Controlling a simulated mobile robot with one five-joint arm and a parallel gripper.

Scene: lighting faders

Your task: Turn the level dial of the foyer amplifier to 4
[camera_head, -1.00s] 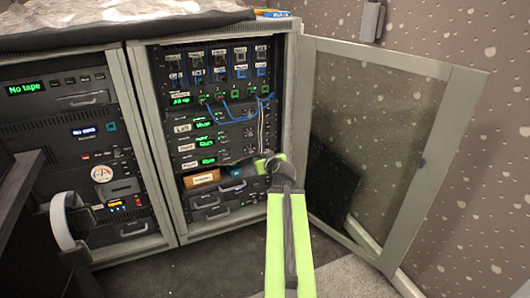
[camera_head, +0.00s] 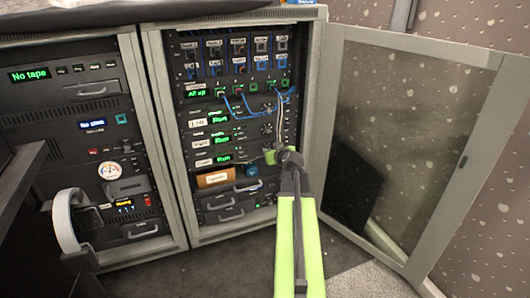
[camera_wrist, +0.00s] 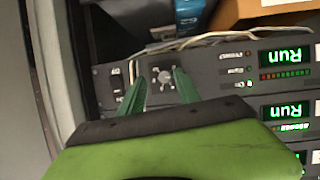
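The foyer amplifier (camera_head: 223,158) seems to be the lowest of three similar units with green "Run" displays; its white label is small and blurred. The wrist view is upside down, so this unit (camera_wrist: 235,68) shows at the top there. Its round level dial (camera_wrist: 163,76), with marks around it, shows in the wrist view; I cannot read its setting. My gripper (camera_wrist: 158,82) is open, with its green fingers apart on either side of the dial; contact cannot be told. In the head view my gripper (camera_head: 268,156) is at the right end of the unit and hides the dial.
Blue and pale cables (camera_head: 262,104) hang down the rack's right side, near my gripper. A brown box (camera_head: 215,179) sits below the amplifiers. The glass cabinet door (camera_head: 400,140) stands open at right. Headphones (camera_head: 66,222) are at lower left.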

